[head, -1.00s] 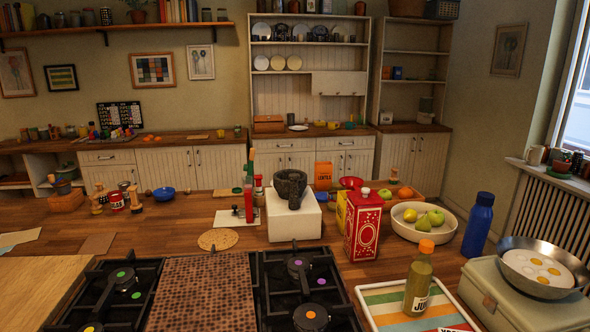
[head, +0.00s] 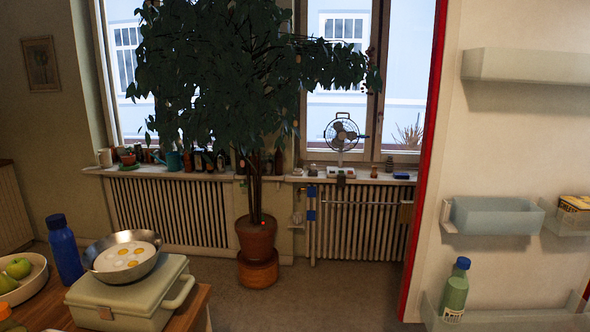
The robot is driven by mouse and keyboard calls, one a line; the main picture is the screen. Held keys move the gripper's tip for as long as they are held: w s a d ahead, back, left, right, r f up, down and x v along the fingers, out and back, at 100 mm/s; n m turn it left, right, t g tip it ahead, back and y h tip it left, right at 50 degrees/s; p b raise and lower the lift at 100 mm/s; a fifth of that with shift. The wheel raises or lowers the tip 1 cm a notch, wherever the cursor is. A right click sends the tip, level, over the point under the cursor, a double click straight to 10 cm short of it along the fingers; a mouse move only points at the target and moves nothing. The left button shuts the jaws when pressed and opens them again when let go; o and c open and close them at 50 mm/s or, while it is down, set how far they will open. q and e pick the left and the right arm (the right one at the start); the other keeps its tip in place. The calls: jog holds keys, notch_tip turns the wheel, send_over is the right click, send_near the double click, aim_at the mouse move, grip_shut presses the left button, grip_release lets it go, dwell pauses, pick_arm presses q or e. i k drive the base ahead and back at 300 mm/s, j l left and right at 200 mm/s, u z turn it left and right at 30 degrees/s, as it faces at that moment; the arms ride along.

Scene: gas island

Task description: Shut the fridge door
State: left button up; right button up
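The fridge door (head: 480,140) stands open at the right of the head view. Its white inner side faces me, and a red edge (head: 423,170) runs down its left side. Door shelves hold a green bottle (head: 455,292) low down and a small yellow and dark box (head: 573,203) at the right. The fridge body and the door's right part are out of view. Neither of my grippers shows in the head view.
The wooden island's corner (head: 196,308) is at the lower left, with a pale green case (head: 130,293), a pan of eggs (head: 124,257) and a blue bottle (head: 64,248). A potted tree (head: 256,238) stands by the radiators. Grey floor (head: 330,295) is clear between island and door.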

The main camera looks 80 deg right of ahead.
aim_at(508, 111)
jog(key=u, duration=1.8)
jog(key=k+l+u, duration=0.1)
jog(key=u, duration=0.35)
jog(key=k+l+u, duration=0.1)
jog(key=u, duration=0.35)
jog(key=k+u, duration=0.1)
jog(key=u, duration=0.35)
jog(key=k+u, duration=0.15)
jog(key=u, duration=0.25)
jog(key=k+u, duration=0.15)
jog(key=u, duration=0.3)
jog(key=k+j+u, duration=0.2)
jog(key=u, duration=0.15)
jog(key=k+j+u, duration=0.5)
jog(key=j+u, duration=0.15)
jog(key=k+j+u, duration=0.15)
jog(key=j+u, duration=0.2)
jog(key=k+j+u, duration=0.1)
jog(key=j+u, duration=0.2)
jog(key=j, duration=0.2)
jog(key=k+j, duration=0.1)
jog(key=j, duration=0.45)
jog(key=k+j, duration=0.1)
jog(key=j, duration=0.5)
jog(key=k+j, duration=0.1)
jog(key=j, duration=0.45)
jog(key=k+j+u, duration=0.15)
jog(key=k, duration=0.25)
